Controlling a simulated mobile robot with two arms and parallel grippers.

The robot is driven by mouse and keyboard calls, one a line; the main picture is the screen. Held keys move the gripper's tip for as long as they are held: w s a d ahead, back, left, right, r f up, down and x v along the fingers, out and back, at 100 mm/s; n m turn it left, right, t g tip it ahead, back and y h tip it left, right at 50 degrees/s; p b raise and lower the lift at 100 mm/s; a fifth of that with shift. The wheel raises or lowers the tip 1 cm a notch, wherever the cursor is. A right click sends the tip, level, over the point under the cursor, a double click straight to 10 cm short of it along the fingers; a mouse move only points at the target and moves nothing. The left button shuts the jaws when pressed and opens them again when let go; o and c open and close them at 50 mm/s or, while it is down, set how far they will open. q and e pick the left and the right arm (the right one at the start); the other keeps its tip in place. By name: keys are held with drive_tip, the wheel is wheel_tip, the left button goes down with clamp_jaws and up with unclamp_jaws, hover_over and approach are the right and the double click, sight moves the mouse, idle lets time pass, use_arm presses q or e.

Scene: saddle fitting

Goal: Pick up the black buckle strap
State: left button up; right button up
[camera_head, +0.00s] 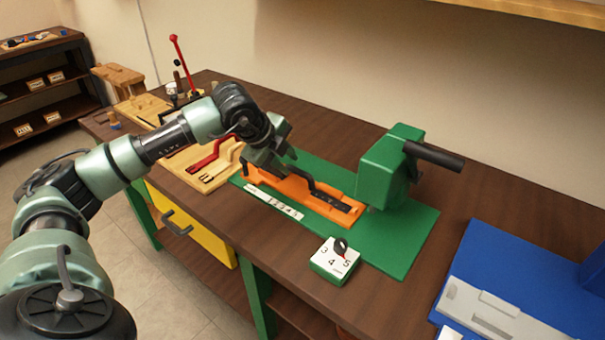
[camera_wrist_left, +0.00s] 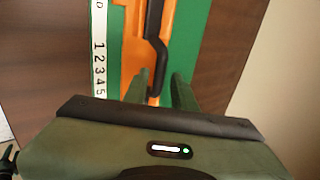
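The black buckle strap (camera_head: 330,199) lies along the orange holder (camera_head: 291,190) on the green mat, with a bent part rising toward my left gripper. My left gripper (camera_head: 262,160) is over the far left end of the holder. In the left wrist view its two fingers (camera_wrist_left: 158,88) stand apart, with a bent black part of the strap (camera_wrist_left: 153,35) reaching down between them. No grip on the strap shows. The gripper hides part of the strap's end in the head view. My right gripper is not in view.
A green machine with a black handle (camera_head: 390,168) stands behind the holder's right end. A numbered strip (camera_head: 273,201) runs along its front. A numbered dial box (camera_head: 335,262) sits in front. A wooden board with a red piece (camera_head: 208,160) lies left; a blue tray (camera_head: 480,255) lies right.

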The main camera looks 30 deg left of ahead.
sight(295, 170)
use_arm(q)
drive_tip(key=p+x, duration=0.1)
drive_tip(key=x, duration=0.1)
drive_tip(key=shift+w+d+f, duration=0.1)
drive_tip(key=shift+w+f, duration=0.05)
drive_tip(key=shift+f, duration=0.1)
drive_tip(key=p+x, duration=0.1)
drive_tip(key=x, duration=0.2)
drive_tip(key=shift+w+f, duration=0.2)
drive_tip(key=shift+f, duration=0.2)
clamp_jaws()
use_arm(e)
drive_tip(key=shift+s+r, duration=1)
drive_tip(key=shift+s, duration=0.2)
